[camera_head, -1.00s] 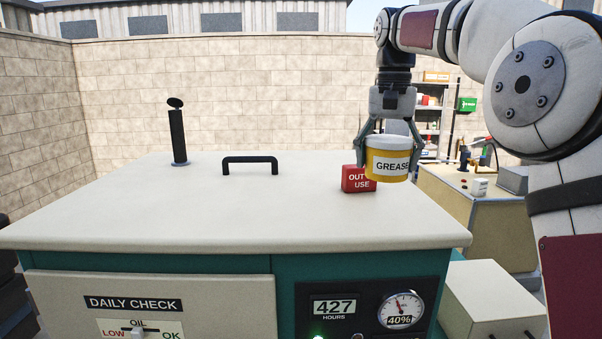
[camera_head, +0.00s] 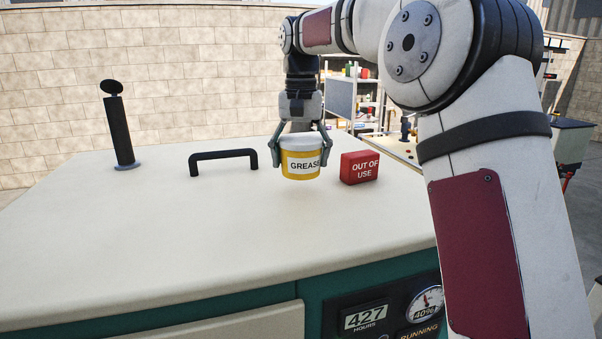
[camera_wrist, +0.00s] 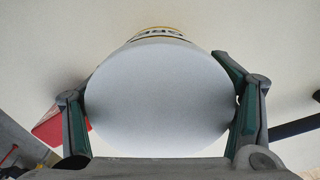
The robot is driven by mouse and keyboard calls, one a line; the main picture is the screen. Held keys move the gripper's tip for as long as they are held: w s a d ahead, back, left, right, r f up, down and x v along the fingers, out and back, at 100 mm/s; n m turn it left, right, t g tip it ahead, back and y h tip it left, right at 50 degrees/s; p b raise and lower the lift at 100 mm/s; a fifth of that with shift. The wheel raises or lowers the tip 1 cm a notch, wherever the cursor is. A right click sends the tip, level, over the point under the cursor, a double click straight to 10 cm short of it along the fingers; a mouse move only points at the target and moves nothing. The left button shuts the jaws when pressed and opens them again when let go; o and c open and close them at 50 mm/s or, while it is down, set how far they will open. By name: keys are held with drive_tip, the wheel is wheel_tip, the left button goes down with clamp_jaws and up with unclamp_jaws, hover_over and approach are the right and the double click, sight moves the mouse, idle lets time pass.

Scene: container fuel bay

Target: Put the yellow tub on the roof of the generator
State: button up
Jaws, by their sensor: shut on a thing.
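The yellow tub (camera_head: 300,163), with a white lid and a GREASE label, is held upright in my gripper (camera_head: 300,150). The fingers are shut on its sides. In the wrist view the white lid of the tub (camera_wrist: 160,95) fills the space between the fingers of my gripper (camera_wrist: 162,105). The generator's cream roof (camera_head: 180,240) lies below the tub.
A black handle (camera_head: 223,156) and a black exhaust pipe (camera_head: 120,130) rise from the roof to the left. The front part of the roof is clear.

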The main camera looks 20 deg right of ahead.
sight(301, 176)
drive_tip(key=shift+f+p, duration=0.55)
drive_tip(key=shift+f, duration=1.7)
drive_tip(key=o, duration=1.6)
drive_tip(key=shift+f, duration=0.2)
drive_tip(key=shift+o, duration=0.2)
drive_tip(key=shift+r, duration=0.15)
